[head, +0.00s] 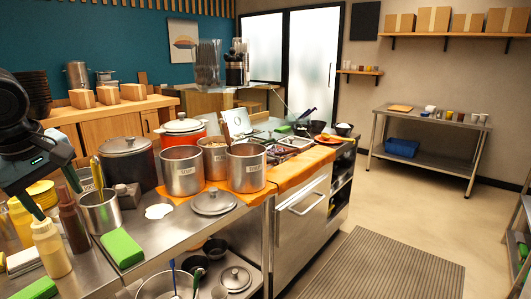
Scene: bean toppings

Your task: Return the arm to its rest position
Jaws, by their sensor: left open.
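My left gripper (58,200) hangs at the left edge of the head view, above the steel counter. Its two dark fingers are spread apart, with nothing seen held between them. The fingers are close in the picture to a brown squeeze bottle (74,228) and a cream bottle (50,248); I cannot tell the exact gap. Three steel pots stand on the counter: the left pot (182,172), the middle pot (213,158) and the right pot (246,168). A steel lid (213,201) lies in front of them. My right gripper is not in view.
A steel cup (100,212) with utensils, a green sponge (121,248), a black pot (127,162) and a red pot (182,130) crowd the counter near my arm. Yellow bowls (40,192) sit behind the bottles. The floor (440,220) at right is free.

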